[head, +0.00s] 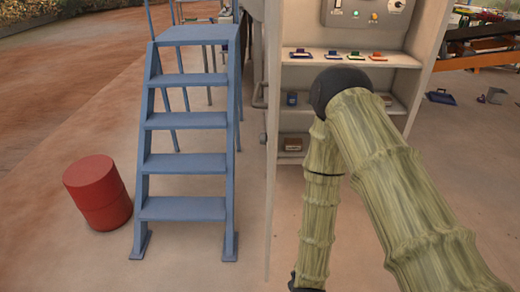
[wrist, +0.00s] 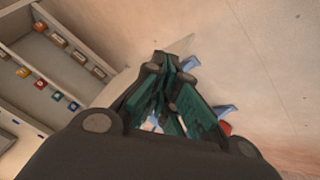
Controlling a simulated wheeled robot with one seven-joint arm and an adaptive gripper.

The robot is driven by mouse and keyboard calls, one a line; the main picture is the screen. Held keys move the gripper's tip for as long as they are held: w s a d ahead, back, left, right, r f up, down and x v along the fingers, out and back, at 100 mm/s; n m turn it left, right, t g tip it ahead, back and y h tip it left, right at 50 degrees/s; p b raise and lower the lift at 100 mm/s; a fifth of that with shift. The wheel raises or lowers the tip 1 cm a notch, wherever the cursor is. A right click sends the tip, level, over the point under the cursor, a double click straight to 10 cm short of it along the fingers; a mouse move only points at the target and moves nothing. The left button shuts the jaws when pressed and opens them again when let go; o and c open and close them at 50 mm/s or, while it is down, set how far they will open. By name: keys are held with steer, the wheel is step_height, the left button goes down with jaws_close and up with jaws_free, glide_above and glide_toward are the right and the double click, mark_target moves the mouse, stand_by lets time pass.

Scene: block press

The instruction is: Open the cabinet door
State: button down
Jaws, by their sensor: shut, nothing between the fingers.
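The pale cabinet (head: 424,55) stands at the upper middle of the head view, with its shelves exposed. A tall narrow panel (head: 271,170), apparently its door, stands out from the cabinet's left side, seen almost edge-on. The cabinet's shelves (wrist: 42,62) show at the left of the wrist view. My gripper (wrist: 164,62) is shut and empty in the wrist view, with the shelves to its left. I cannot tell whether it touches the door. My arm hides part of the cabinet in the head view, where the fingers are out of sight.
A blue step ladder (head: 187,146) stands left of the cabinet, and a red drum (head: 98,193) stands left of the ladder. Small coloured items sit on the shelves below a control panel (head: 367,14). An orange conveyor (head: 482,60) is at the far right. The floor right of the cabinet is mostly clear.

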steer(key=w+a+r+n+t+h+p, duration=0.1)
steer(key=w+a+r+n+t, duration=0.2)
steer(key=w+a+r, duration=0.4)
steer(key=w+a+r+n+t+h+p, duration=0.1)
steer(key=w+a+r+n+t+p, duration=0.15)
steer(key=w+a+r, duration=0.45)
steer(key=w+a+r+n+t+h+p, duration=0.15)
steer(key=a+r, duration=0.25)
steer(key=r, duration=0.5)
steer(key=w+a+r+n+t+h, duration=0.1)
steer(key=w+a+r+t+h, duration=0.15)
steer(key=r, duration=0.65)
steer(key=w+d, duration=0.6)
steer(key=w, duration=0.2)
steer(key=shift+w+d+y, duration=0.3)
steer(key=shift+r+t, duration=0.1)
steer(key=shift+t, duration=0.15)
steer(key=shift+d, duration=0.1)
